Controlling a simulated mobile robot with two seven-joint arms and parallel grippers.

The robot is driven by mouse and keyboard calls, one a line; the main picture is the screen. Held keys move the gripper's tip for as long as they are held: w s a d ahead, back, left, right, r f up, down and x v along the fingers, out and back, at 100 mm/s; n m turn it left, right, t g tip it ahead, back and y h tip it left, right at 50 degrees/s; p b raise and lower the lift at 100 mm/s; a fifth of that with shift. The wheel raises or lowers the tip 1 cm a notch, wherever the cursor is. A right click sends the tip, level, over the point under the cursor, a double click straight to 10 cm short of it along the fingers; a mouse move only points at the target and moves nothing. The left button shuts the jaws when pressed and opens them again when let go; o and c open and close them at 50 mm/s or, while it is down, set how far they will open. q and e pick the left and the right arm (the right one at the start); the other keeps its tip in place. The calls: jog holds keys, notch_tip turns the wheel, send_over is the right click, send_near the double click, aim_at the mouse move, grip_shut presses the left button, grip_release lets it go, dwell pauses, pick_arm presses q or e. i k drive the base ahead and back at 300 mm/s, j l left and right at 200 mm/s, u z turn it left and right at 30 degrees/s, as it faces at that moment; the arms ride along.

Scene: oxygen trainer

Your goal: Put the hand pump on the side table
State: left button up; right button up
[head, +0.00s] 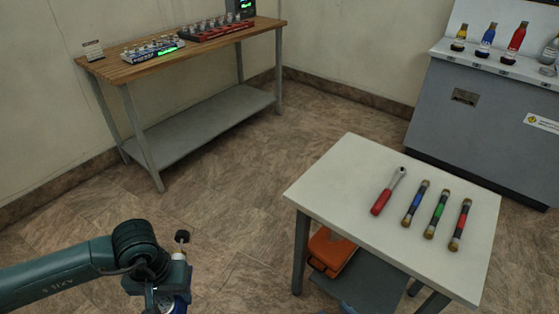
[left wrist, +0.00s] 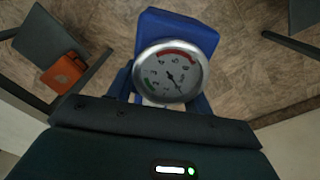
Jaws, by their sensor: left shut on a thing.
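The hand pump (left wrist: 180,32) has a blue body and a round white gauge with a red and green scale. It fills the middle of the left wrist view. My left gripper (head: 165,297) is shut on the pump, low at the left of the head view. There the pump (head: 180,304) shows only as a bit of blue at the bottom edge; the rest is hidden or out of frame. The small white table (head: 335,185), which looks like the side table, stands to the right, apart from the gripper. My right gripper is not in view.
On the white table lie a red-handled wrench (head: 388,192) and three banded tubes (head: 437,214) at the right; its left part is bare. An orange case (head: 331,252) is on its lower shelf. A wooden bench (head: 215,45) and a grey cabinet (head: 480,115) stand behind.

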aim_at(348, 174)
jog(key=i+j+z, duration=0.15)
jog(key=i+z, duration=0.3)
jog(key=i+j+z, duration=0.2)
jog(key=z, duration=0.3)
jog(key=i+j+z, duration=0.2)
jog(key=z, duration=0.25)
jog(key=i+j+z, duration=0.2)
jog(key=z, duration=0.25)
jog(key=i+j+z, duration=0.1)
jog(key=j+z, duration=0.35)
jog(key=l, duration=0.15)
